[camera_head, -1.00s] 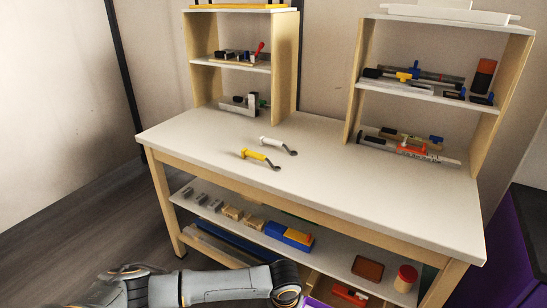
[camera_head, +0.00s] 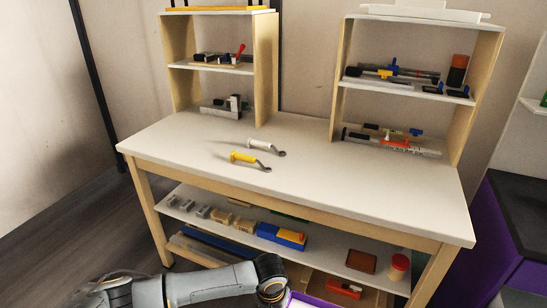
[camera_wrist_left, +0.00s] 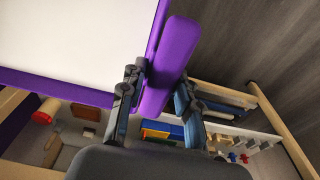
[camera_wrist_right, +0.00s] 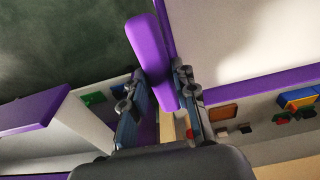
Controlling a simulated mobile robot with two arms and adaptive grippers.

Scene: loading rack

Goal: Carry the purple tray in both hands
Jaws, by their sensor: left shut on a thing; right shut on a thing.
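The purple tray has a white inside and a purple rim. Its near corner (camera_head: 300,301) just enters the bottom of the head view. In the left wrist view the rim (camera_wrist_left: 70,91) and a purple handle (camera_wrist_left: 170,55) show. My left gripper (camera_wrist_left: 160,82) is shut on that handle, one finger on each side. In the right wrist view the tray's rim (camera_wrist_right: 260,83) and its other purple handle (camera_wrist_right: 150,50) show. My right gripper (camera_wrist_right: 155,85) is shut on that handle. In the head view my left arm is at the bottom; my right gripper is not visible there.
A white-topped workbench (camera_head: 350,190) stands ahead, with two shelf units at its back. A yellow-handled tool (camera_head: 245,158) and a white-handled tool (camera_head: 262,146) lie on it. The lower shelf holds several parts. A purple cabinet (camera_head: 500,240) with a dark top stands at the right.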

